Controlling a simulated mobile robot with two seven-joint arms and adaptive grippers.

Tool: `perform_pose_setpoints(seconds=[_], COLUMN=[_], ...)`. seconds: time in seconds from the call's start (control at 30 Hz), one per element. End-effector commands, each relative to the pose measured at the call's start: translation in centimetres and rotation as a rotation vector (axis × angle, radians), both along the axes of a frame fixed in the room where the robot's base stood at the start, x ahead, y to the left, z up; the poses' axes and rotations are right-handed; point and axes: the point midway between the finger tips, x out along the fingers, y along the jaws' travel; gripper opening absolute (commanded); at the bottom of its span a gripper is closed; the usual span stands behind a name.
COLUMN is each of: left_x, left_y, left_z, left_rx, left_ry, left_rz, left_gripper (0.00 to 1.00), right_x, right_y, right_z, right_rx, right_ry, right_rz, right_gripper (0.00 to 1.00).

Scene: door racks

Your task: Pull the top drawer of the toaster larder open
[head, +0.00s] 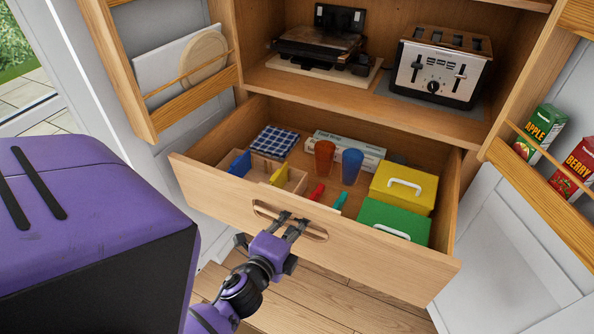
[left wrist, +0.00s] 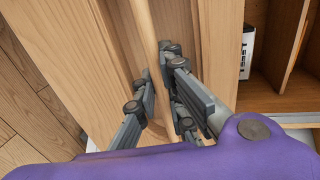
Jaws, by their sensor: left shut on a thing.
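The top drawer (head: 385,252) of the wooden toaster larder (head: 455,125) stands pulled well out, with its contents open to view. Its pale wooden front has a recessed handle (head: 314,232) in the middle. My left gripper (head: 287,224) is at this handle, shut on it. In the left wrist view the handle bar (left wrist: 143,22) runs between the fingers of the left gripper (left wrist: 158,88). The fingertips partly hide the grip. My right gripper is not in view.
The drawer holds a yellow box (head: 404,190), a green box (head: 392,222), cups and a cloth. A toaster (head: 440,66) stands on the shelf above. Open door racks flank the larder; the right one holds cartons (head: 541,132). Wooden floor (head: 345,308) lies below the drawer.

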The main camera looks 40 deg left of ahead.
Motion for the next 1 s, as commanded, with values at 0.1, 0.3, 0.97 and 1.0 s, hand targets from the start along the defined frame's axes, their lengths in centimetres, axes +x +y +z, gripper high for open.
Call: perform_pose_setpoints(seconds=[0.1,0.3,0.97,1.0], left_x=[-0.1,-0.2,-1.8,-2.5], left_y=[-0.1,-0.1,-0.4,-0.5], left_z=[0.0,0.0,0.3,0.4], left_rx=[0.000,0.000,-0.001,-0.001], left_ry=[-0.001,-0.001,0.002,0.003], left_rz=[0.000,0.000,0.001,0.001], left_gripper=[0.00,0.00,0.18,0.18], right_x=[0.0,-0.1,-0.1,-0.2], right_y=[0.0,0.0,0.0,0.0], right_z=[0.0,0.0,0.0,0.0], right_rx=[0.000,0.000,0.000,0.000], right_ry=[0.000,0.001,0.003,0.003], right_rz=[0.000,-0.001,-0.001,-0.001], right_gripper=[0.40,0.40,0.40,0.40])
